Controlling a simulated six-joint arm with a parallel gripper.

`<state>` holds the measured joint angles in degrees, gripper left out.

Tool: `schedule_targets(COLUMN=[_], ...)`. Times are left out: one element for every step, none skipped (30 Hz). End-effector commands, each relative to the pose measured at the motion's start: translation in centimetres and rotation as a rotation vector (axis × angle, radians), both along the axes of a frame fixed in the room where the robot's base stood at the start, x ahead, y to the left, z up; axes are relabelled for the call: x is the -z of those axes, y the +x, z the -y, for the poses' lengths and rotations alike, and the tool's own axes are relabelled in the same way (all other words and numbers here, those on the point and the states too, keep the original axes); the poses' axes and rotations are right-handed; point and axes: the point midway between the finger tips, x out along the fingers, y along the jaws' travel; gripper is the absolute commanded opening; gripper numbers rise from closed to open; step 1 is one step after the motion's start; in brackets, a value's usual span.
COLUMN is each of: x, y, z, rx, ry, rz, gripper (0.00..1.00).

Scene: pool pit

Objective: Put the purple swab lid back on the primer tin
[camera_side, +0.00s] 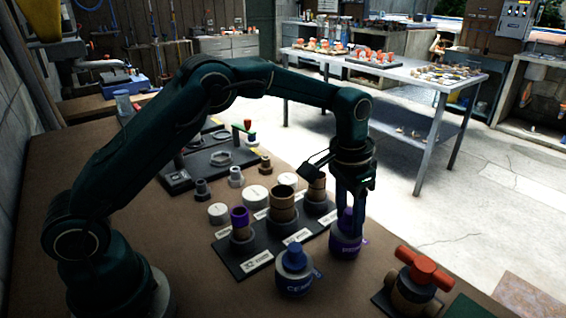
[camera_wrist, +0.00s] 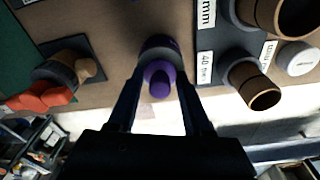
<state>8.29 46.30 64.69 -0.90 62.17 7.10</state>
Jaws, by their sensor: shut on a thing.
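The purple swab lid (camera_side: 346,219) is upright between the fingers of my gripper (camera_side: 353,226), which is shut on it. It also shows in the wrist view (camera_wrist: 160,84), between the two dark fingertips. The primer tin (camera_side: 345,247), grey with a purple label band, stands on the brown bench directly below the lid. In the wrist view the dark tin (camera_wrist: 158,43) shows just beyond the lid. Lid and tin look lined up and very close or touching; I cannot tell whether the lid is seated.
A cement tin (camera_side: 294,280) with a blue top stands left of the primer tin. A dark rack (camera_side: 258,262) of pipe pieces is behind it. A red-handled valve (camera_side: 421,270) stands to the right. The bench edge is close behind the primer tin.

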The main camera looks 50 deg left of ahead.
Motion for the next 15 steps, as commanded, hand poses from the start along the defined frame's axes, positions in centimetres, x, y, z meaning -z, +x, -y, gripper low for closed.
schedule_targets(x=[0.03, 0.02, 0.02, 0.02, 0.01, 0.01, 0.01, 0.01, 0.01, 0.01, 0.01, 0.01, 0.01, 0.00, 0.00], y=[-0.01, 0.00, 0.00, 0.00, 0.00, 0.00, 0.00, 0.00, 0.00, 0.00, 0.00, 0.00, 0.00, 0.01, 0.01], z=[0.00, 0.00, 0.00, 0.00, 0.00, 0.00, 0.00, 0.00, 0.00, 0.00, 0.00, 0.00, 0.00, 0.00, 0.00], rx=[0.000, 0.000, 0.000, 0.000, 0.000, 0.000, 0.000, 0.000, 0.000, 0.000, 0.000, 0.000, 0.000, 0.000, 0.000], ry=[0.000, 0.000, 0.000, 0.000, 0.000, 0.000, 0.000, 0.000, 0.000, 0.000, 0.000, 0.000, 0.000, 0.000, 0.000], rz=[0.000, 0.000, 0.000, 0.000, 0.000, 0.000, 0.000, 0.000, 0.000, 0.000, 0.000, 0.000, 0.000, 0.000, 0.000], gripper=[0.15, 0.15, 0.15, 0.15, 0.15, 0.62, 0.73, 0.85, 0.85, 0.85, 0.85, 0.85, 0.85, 0.85, 0.85])
